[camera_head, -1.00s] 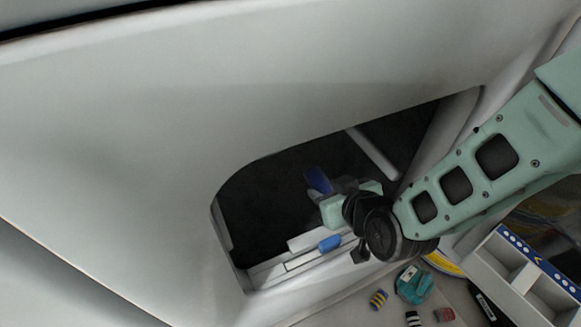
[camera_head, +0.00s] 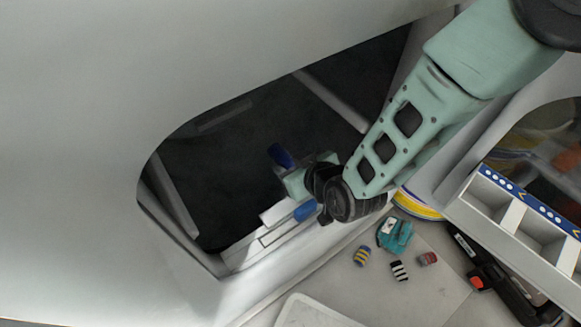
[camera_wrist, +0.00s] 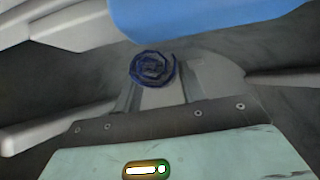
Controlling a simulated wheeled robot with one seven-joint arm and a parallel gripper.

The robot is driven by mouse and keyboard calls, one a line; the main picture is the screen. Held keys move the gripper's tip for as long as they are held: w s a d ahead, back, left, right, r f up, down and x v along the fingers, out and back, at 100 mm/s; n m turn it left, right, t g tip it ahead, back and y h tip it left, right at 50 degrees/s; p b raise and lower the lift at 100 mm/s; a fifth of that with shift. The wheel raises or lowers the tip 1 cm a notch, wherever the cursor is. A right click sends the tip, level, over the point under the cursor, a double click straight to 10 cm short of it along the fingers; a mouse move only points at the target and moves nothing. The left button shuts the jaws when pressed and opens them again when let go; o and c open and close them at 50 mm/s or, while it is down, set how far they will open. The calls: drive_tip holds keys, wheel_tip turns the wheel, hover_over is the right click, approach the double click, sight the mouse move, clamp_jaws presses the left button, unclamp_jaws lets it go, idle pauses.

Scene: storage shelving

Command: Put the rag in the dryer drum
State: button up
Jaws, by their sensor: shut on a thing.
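The dark blue rolled rag (camera_head: 280,155) is at the tip of my gripper (camera_head: 284,168). In the wrist view the rag (camera_wrist: 152,68) shows as a spiral end between the fingers, and my gripper is shut on it. The dryer drum (camera_head: 235,165) is the dark cavity behind the large pale opening. My gripper and the rag are at the opening and appear to be within it. The wrist view shows the drum's grey inside with pale ribs (camera_wrist: 60,22). Whether the rag touches the drum wall cannot be told.
A brighter blue piece (camera_head: 306,210) lies beside my gripper, its nature unclear. The pale front panel (camera_head: 90,130) surrounds the opening. To the right are small striped items (camera_head: 399,270), a teal object (camera_head: 394,235) and a white divided organiser (camera_head: 511,218).

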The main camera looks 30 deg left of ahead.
drive_tip(key=shift+f, duration=0.1)
drive_tip(key=shift+f, duration=0.15)
drive_tip(key=shift+f, duration=0.15)
drive_tip(key=o, duration=1.1)
drive_tip(key=shift+c, duration=0.2)
drive_tip(key=shift+r, duration=0.45)
drive_tip(key=p+v, duration=0.4)
drive_tip(key=v, duration=0.8)
drive_tip(key=shift+f, duration=0.15)
